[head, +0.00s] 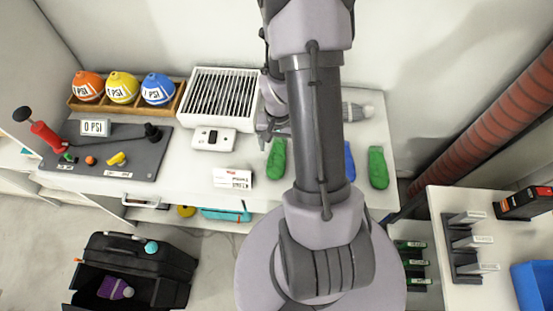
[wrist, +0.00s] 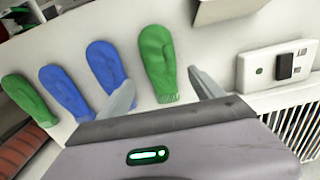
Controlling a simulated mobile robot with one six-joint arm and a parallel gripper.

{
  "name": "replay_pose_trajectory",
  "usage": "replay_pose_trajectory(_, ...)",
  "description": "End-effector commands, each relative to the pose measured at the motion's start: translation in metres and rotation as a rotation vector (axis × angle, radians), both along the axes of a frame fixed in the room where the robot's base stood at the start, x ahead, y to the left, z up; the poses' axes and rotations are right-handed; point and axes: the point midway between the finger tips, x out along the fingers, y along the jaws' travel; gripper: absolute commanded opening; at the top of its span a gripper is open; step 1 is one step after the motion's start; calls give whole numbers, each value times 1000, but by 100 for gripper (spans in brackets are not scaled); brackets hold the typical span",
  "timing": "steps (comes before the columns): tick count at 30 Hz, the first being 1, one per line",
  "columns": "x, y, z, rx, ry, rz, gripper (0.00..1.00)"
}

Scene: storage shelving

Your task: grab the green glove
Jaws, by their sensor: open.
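A green glove (wrist: 158,55) lies on the white shelf top, and its cuff end is between the two fingers of my gripper (wrist: 162,78) in the wrist view. My gripper is open and empty, with one finger to each side of the cuff in that view; the height above the glove is hard to judge. The same green glove shows in the head view (head: 277,160), left of my arm. A second green glove (head: 378,168) lies right of my arm and shows at the far left of the wrist view (wrist: 28,98).
Two blue gloves (wrist: 105,65) (wrist: 65,90) lie between the green ones; my arm hides part of this row in the head view. A white switch box (head: 213,139), a vent grille (head: 218,97) and a small label block (head: 233,178) are to the left.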

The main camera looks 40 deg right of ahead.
Motion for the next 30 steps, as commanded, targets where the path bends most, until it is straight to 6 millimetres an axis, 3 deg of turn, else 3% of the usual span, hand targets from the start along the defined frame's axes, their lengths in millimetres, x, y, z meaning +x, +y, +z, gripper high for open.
replay_pose_trajectory(5,1,1,-20,0,0,0,77)
replay_pose_trajectory(10,2,1,-55,0,0,1,77)
replay_pose_trajectory(17,2,1,-55,-2,-3,1,75)
replay_pose_trajectory(27,2,1,-54,-2,-2,1,10)
replay_pose_trajectory(30,2,1,-54,-2,-2,1,10)
